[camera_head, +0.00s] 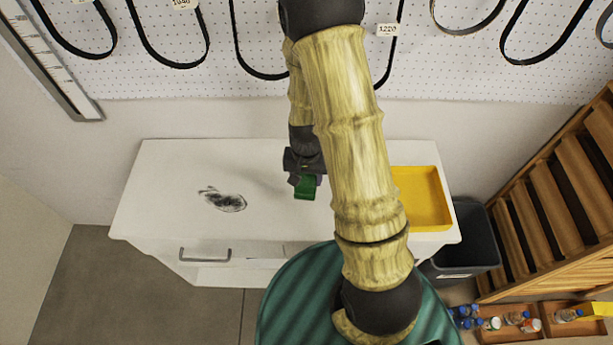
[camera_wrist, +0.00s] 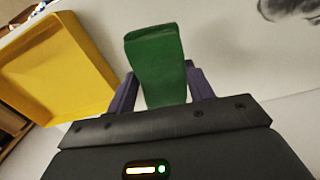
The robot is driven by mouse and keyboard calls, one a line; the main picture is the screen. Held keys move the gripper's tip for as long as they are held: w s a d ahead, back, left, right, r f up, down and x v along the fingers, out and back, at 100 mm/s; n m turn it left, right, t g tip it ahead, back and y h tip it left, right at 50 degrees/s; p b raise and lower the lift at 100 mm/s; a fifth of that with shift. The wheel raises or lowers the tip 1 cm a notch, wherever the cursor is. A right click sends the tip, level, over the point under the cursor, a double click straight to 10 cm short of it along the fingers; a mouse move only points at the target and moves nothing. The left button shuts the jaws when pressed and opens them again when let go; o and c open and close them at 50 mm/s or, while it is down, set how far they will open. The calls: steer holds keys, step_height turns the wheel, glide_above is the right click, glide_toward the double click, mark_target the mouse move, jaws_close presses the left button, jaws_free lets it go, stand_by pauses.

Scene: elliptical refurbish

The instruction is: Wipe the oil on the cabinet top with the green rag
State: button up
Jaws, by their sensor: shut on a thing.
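The green rag (camera_head: 308,187) is held in my gripper (camera_head: 305,178), above the middle of the white cabinet top (camera_head: 160,165). In the wrist view the rag (camera_wrist: 158,62) stands out between the two fingers of my gripper (camera_wrist: 160,88), which are shut on it. The dark oil smear (camera_head: 224,201) lies on the left part of the cabinet top, to the left of the gripper and apart from the rag. Part of the oil (camera_wrist: 290,8) also shows at the top right of the wrist view. The gap between rag and cabinet top is hard to judge.
A yellow tray (camera_head: 424,199) sits on the right end of the cabinet top, partly behind my arm. A dark bin (camera_head: 478,238) and wooden slatted racks (camera_head: 550,210) stand to the right. Black belts (camera_head: 150,50) hang on the pegboard behind. The cabinet top around the oil is clear.

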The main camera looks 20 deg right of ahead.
steer(key=w+f+n, duration=0.1)
steer(key=w+f, duration=0.1)
steer(key=w+f+n, duration=0.2)
steer(key=f, duration=0.1)
steer(key=w+f+n, duration=0.1)
steer(key=w+f, duration=0.1)
steer(key=f, duration=0.1)
steer(key=shift+w+n, duration=0.3)
steer(key=shift+w, duration=0.05)
steer(key=shift+c, duration=0.3)
